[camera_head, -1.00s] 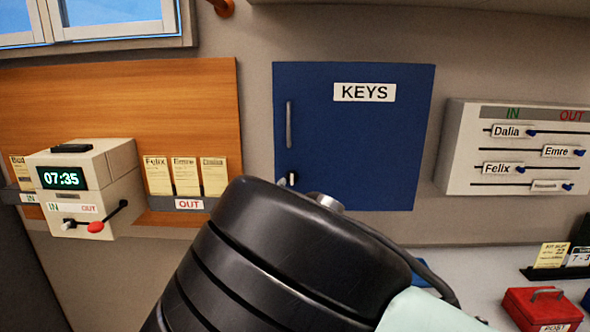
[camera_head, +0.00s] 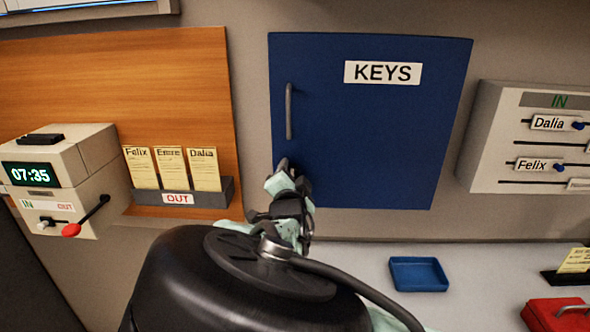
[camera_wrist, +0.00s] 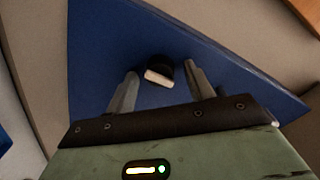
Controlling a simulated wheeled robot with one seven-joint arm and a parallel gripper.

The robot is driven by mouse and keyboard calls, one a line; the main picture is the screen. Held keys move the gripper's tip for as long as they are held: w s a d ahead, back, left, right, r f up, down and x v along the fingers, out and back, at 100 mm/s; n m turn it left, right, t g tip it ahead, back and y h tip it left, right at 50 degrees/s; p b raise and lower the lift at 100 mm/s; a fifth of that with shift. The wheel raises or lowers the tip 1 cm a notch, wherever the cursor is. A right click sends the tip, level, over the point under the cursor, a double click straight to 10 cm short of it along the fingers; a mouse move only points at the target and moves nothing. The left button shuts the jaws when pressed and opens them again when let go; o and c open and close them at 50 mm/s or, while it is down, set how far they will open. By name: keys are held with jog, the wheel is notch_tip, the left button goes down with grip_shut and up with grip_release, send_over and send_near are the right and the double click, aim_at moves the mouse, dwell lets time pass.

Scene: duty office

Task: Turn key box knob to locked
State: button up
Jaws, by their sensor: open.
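The blue key box (camera_head: 375,130) with its white KEYS label hangs on the wall, its door shut. A grey vertical handle (camera_head: 289,111) sits on the door's left side. In the wrist view, the knob (camera_wrist: 159,70) is a dark round piece with a pale bar on the blue door (camera_wrist: 110,50). My gripper (camera_wrist: 160,82) is open, with one finger to each side of the knob and gaps between them. In the head view, my gripper (camera_head: 283,170) is at the door's lower left and hides the knob.
A time clock (camera_head: 60,175) and a card rack (camera_head: 183,190) are on the left. A white IN/OUT board (camera_head: 505,155) is on the right. A blue tray (camera_head: 418,274) and a red box (camera_head: 560,314) sit on the counter below.

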jog(key=c, duration=1)
jog(key=shift+b, duration=0.3)
jog(key=n+b, duration=0.1)
jog(key=n, duration=1.6)
jog(key=shift+a+n, duration=0.15)
jog(key=shift+n, duration=0.25)
